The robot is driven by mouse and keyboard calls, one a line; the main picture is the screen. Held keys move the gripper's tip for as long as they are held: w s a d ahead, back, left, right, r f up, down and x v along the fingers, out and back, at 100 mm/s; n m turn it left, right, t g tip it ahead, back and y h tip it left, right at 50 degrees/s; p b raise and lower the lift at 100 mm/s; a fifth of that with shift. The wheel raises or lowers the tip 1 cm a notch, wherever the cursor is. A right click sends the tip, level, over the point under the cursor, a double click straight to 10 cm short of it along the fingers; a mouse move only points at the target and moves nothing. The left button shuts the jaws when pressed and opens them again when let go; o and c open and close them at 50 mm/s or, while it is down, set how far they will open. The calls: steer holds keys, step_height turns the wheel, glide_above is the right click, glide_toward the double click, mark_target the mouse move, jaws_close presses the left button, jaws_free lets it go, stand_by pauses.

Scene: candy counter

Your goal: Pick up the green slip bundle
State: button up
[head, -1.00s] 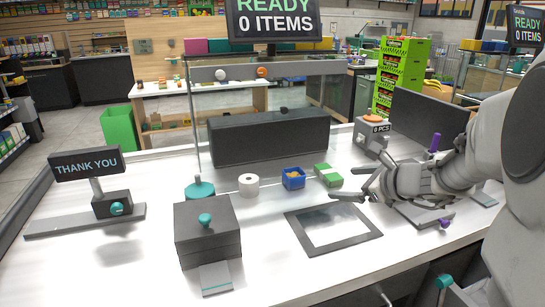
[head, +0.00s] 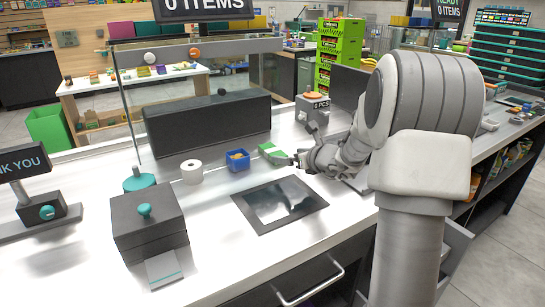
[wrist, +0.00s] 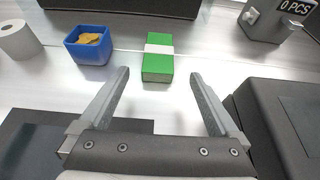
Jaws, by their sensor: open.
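The green slip bundle (wrist: 158,67) is a green block with a white band, lying flat on the white counter. In the head view the bundle (head: 271,152) sits right of a small blue bin, partly beside my gripper's fingers. My gripper (head: 297,157) is just to the right of it in that view. In the wrist view my gripper (wrist: 158,96) is open and empty. Its two fingers point toward the bundle, which lies ahead between their lines, slightly beyond the fingertips.
A blue bin (wrist: 89,48) with orange-brown pieces stands left of the bundle, and a white roll (wrist: 19,40) farther left. A long dark box (head: 208,122) is behind. A dark framed panel (head: 250,212) lies in front. A scale-like device (wrist: 273,18) stands back right.

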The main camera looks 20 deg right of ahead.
mark_target(273, 153)
steer(key=shift+f+b+x, duration=0.15)
steer(key=shift+b+x, duration=0.15)
steer(key=shift+x, duration=1.3)
steer(key=shift+f+b+x, duration=0.15)
steer(key=shift+b+x, duration=0.15)
steer(key=shift+x, duration=1.3)
steer(key=shift+s+a, duration=0.1)
steer(key=shift+s, duration=0.1)
steer(key=c, duration=1.5)
steer(key=shift+r, duration=0.1)
